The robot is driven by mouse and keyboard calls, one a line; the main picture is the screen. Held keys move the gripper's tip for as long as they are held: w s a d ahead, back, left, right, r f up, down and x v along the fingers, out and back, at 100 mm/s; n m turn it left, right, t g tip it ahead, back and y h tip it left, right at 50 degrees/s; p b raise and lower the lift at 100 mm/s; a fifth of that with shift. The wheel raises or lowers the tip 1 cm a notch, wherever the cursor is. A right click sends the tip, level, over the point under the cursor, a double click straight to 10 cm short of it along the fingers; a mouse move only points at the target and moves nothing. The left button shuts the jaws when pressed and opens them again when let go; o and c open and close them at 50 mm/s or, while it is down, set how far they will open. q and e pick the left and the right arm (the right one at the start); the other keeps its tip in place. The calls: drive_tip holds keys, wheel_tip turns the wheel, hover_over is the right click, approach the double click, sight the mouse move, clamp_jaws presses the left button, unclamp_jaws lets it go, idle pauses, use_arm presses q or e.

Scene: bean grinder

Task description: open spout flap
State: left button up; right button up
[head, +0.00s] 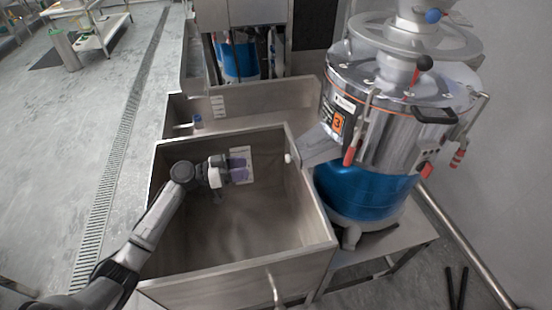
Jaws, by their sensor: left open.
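The grinder (391,125) stands at the right, a steel drum with a blue lower body. Its grey metal spout (320,146) slopes down to the left over the rim of the steel bin (262,272). The flap cannot be told apart clearly from the spout at this size. A small white round piece (288,158) shows at the spout's lower left end. My left gripper (241,168) is over the bin, open and empty, with its fingers pointing right toward the spout. It is left of the spout and apart from it. My right gripper is not in view.
The bin's raised walls surround the space below my left gripper. Red-handled clamps (350,154) hang on the grinder's side. A second blue-bodied machine (238,60) stands behind. A floor drain (118,140) runs along the left, where the floor is largely clear.

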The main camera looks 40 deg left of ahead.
use_arm(q)
drive_tip(key=w+d+m+p, duration=0.2)
drive_tip(key=w+d, duration=0.5)
drive_tip(key=w, duration=0.4)
drive_tip(key=shift+w+d, duration=0.35)
drive_tip(key=shift+d, duration=0.05)
drive_tip(key=shift+c, duration=0.5)
